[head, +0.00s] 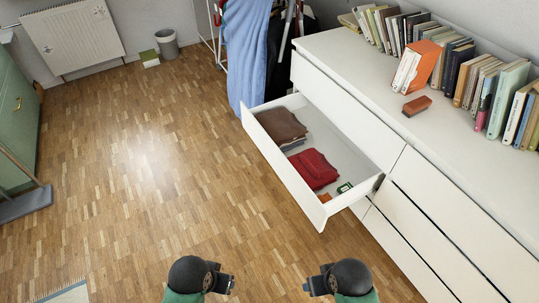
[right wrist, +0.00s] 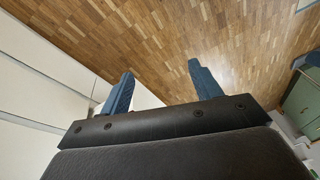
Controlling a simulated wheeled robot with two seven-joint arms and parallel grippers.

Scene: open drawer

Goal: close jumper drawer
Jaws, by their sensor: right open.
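The jumper drawer (head: 283,176) is pulled out of the white dresser (head: 362,113) in the head view. A folded brown jumper (head: 280,124) and a folded red jumper (head: 313,169) lie in it, with a small dark green item (head: 345,187) near its right end. My left gripper (head: 232,284) and right gripper (head: 306,286) are at the bottom of the head view, below and apart from the drawer. In the right wrist view my right gripper (right wrist: 160,85) has its two blue fingers spread with nothing between them. The left gripper's finger gap is not clear.
Books (head: 488,85) and a reddish brick-like block (head: 417,105) are on the dresser top. Clothes (head: 250,50) hang on a rack beside the drawer's far end. A grey bin (head: 167,43) and a radiator (head: 75,38) are at the back. The wooden floor (head: 140,190) left of the drawer is clear.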

